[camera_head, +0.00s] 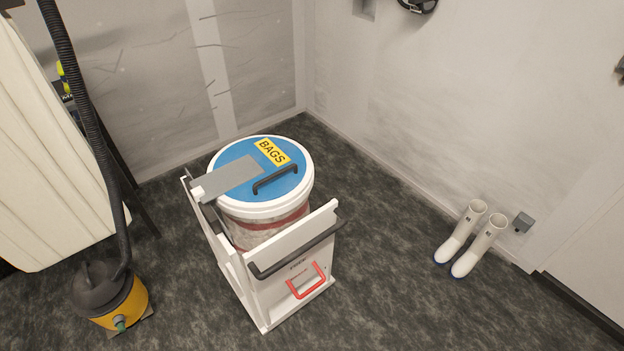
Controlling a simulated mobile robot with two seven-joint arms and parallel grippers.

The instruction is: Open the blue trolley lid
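The blue trolley lid (236,183) lies flat on top of a round white bin (262,212) and looks closed. The lid has a white rim, a black bar handle (275,179) and a yellow label reading BAGS (272,151). A grey plate (228,177) lies across the lid's left part and reaches past its rim. The bin stands in a white trolley (290,250) with a black push bar (297,249) and a red handle (305,284) at the front. Neither of my grippers is in view.
A yellow and black vacuum (108,296) with a black hose (95,130) stands left of the trolley, near a cream hanging sheet (45,150). White boots (468,237) stand by the right wall. The dark floor is clear between trolley and boots.

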